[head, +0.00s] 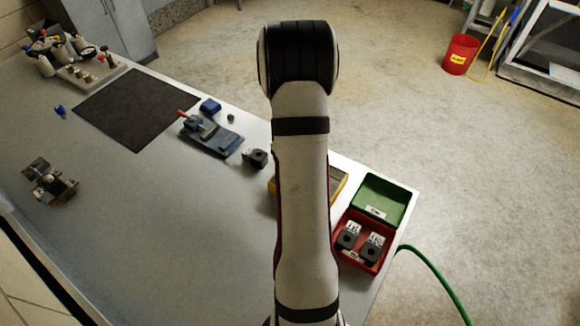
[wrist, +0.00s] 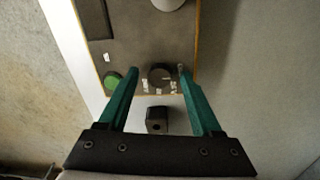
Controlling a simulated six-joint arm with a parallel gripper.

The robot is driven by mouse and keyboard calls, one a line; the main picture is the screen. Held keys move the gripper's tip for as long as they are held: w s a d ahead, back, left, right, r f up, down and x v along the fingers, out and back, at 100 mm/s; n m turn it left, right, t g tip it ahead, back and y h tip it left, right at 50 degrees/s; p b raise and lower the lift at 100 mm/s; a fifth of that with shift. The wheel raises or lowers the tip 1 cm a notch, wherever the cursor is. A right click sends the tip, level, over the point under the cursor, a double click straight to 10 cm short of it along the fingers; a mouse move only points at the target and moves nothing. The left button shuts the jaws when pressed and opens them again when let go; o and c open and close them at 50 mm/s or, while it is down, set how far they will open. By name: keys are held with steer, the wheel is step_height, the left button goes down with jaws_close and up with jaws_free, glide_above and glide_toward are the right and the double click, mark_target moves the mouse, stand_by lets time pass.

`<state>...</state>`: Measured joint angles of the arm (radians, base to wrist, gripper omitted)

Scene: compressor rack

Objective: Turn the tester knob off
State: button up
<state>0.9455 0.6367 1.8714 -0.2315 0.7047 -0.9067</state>
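The tester's panel (wrist: 140,45) is grey-brown with orange edges in the wrist view. A dark round knob (wrist: 160,77) sits near the panel's lower edge, with small white labels around it. A green round button (wrist: 112,80) is to its left. My gripper (wrist: 157,70) is open, its two green fingers reaching toward the panel. The knob appears between the fingertips, close to the right one; I cannot tell whether they touch it. In the head view my arm hides most of the yellow-edged tester (head: 338,184) and my gripper.
A black block (wrist: 157,120) lies just off the panel's lower edge. In the head view, a red bin (head: 344,262) with black blocks and a green bin (head: 384,198) stand at right. A blue fixture (head: 212,138) and a black mat (head: 137,108) lie farther back.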

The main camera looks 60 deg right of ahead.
step_height(320, 180, up, 16)
steer(key=shift+a, duration=0.3)
steer(key=shift+w+f, duration=0.1)
steer(key=w+a+r+m, duration=0.1)
steer(key=w+a+r, duration=0.15)
steer(key=a, duration=1.35)
steer(key=s+a+m+y, duration=0.1)
steer(key=s+a, duration=0.5)
steer(key=a, duration=0.3)
steer(key=s+a+f+m+y, duration=0.1)
steer(key=s+a, duration=0.5)
steer(key=a, duration=0.4)
steer(key=shift+s+a+f+m, duration=0.3)
steer(key=shift+s, duration=0.05)
